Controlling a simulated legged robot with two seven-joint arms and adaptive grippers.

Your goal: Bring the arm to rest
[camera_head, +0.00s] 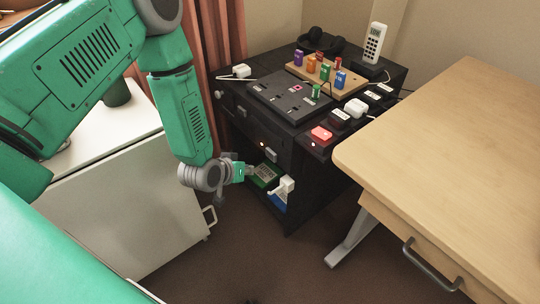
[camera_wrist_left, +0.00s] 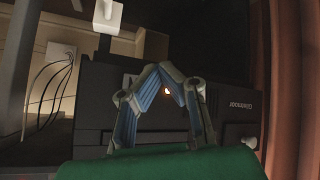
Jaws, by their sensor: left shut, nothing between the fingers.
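My left arm is green and reaches in from the left in the head view. Its gripper (camera_head: 246,172) is in front of the black cabinet (camera_head: 262,128), close to the open lower compartment. In the left wrist view the two fingers of the left gripper (camera_wrist_left: 160,68) meet at the tips and hold nothing. A dark cabinet front lies beyond them, with a small orange light behind the fingers. My right gripper is out of view.
A green box (camera_head: 264,175) and a white plug-like object (camera_head: 284,187) are at the lower compartment. A wooden desk (camera_head: 450,130) stands at right, a white cabinet (camera_head: 125,205) at left. Brown floor lies between.

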